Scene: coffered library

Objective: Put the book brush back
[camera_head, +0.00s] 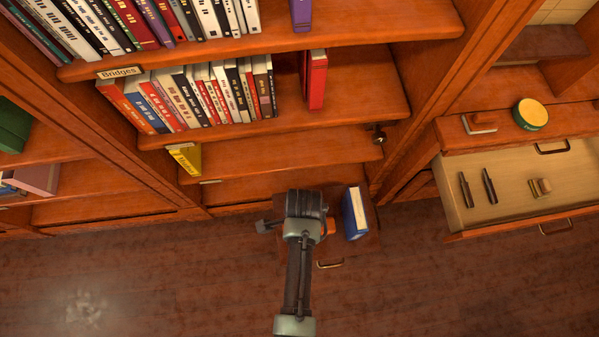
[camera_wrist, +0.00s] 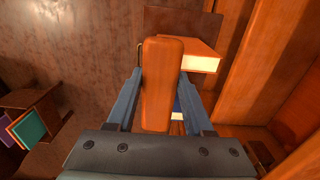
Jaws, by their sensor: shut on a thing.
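My gripper (camera_wrist: 161,78) is shut on an orange-brown wooden block, which looks like the back of the book brush (camera_wrist: 160,95). The block stands lengthwise between the two fingers; no bristles show. In the head view my arm's end (camera_head: 303,207) hangs over a low wooden piece with a brass handle (camera_head: 330,265), in front of the bookcase.
A blue book (camera_head: 355,213) stands right of my gripper. An orange book (camera_wrist: 197,56) lies close to the held block. At right, an open drawer (camera_head: 515,218) holds two dark tools and a small brass piece. A wood-and-white object (camera_head: 480,122) and a green-yellow tin (camera_head: 530,114) sit above it.

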